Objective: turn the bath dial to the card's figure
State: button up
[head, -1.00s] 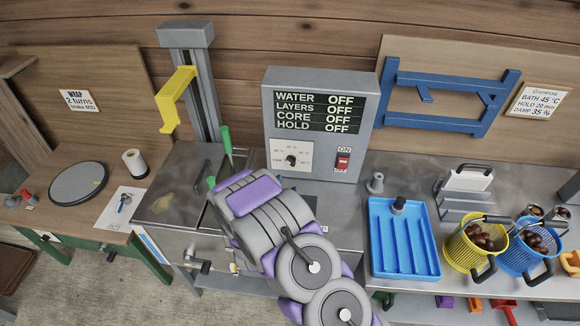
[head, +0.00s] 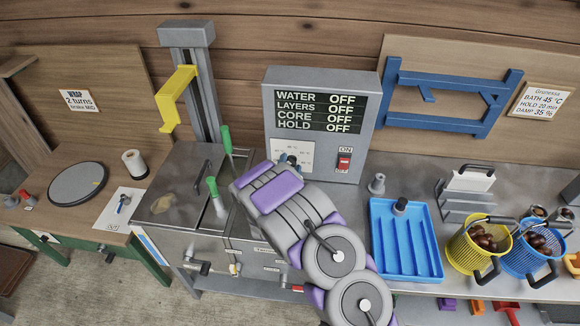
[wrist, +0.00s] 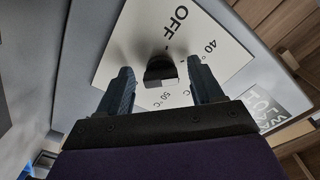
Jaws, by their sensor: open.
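The bath dial is a small black knob (wrist: 160,70) on a white plate (wrist: 125,45) marked OFF, 40 °C and 50 °C in the wrist view. Which mark the knob points to is not clear. My gripper (wrist: 159,66) is open, with one dark finger on each side of the knob; contact cannot be told. In the head view the dial plate (head: 307,152) is partly hidden by my gripper (head: 288,161). The card (head: 541,101) at the right reads BATH 45 °C, HOLD 20 min, DAMP 35 %. The display (head: 320,112) reads OFF for WATER, LAYERS, CORE and HOLD.
A red switch (head: 344,162) sits right of the dial on the grey control box (head: 370,100). A green-handled tool (head: 214,190) stands close left of my arm. A blue tray (head: 405,238) and yellow (head: 462,250) and blue baskets lie to the right.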

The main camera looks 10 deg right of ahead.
jog(key=c, duration=1.1)
jog(key=shift+o, duration=0.2)
jog(key=m, duration=0.3)
jog(key=shift+f+m, duration=0.1)
jog(key=shift+m, duration=0.3)
jog(key=shift+m+b, duration=2.15)
jog(key=shift+m, duration=0.25)
